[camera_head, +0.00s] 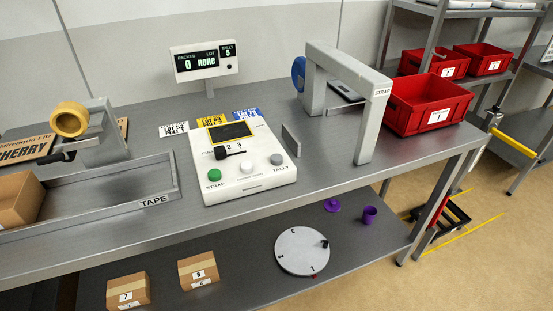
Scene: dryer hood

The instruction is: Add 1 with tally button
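The white control box (240,165) stands on the grey table near the middle. Its tally button (277,160) is a pale grey round button at the right, above the word TALLY. A green STRAP button (214,175) is at the left and a white button (246,167) lies between them. A black selector knob (221,153) sits above, beside the digits 2 and 3. Neither of my grippers shows in the head view.
A grey strap arch (317,70) stands right of the box, with a red bin (427,105) beyond it. The tape station tray (90,205) is at the left. Small boxes (198,270) and a round disc (302,251) lie on the lower shelf. Table space before the box is clear.

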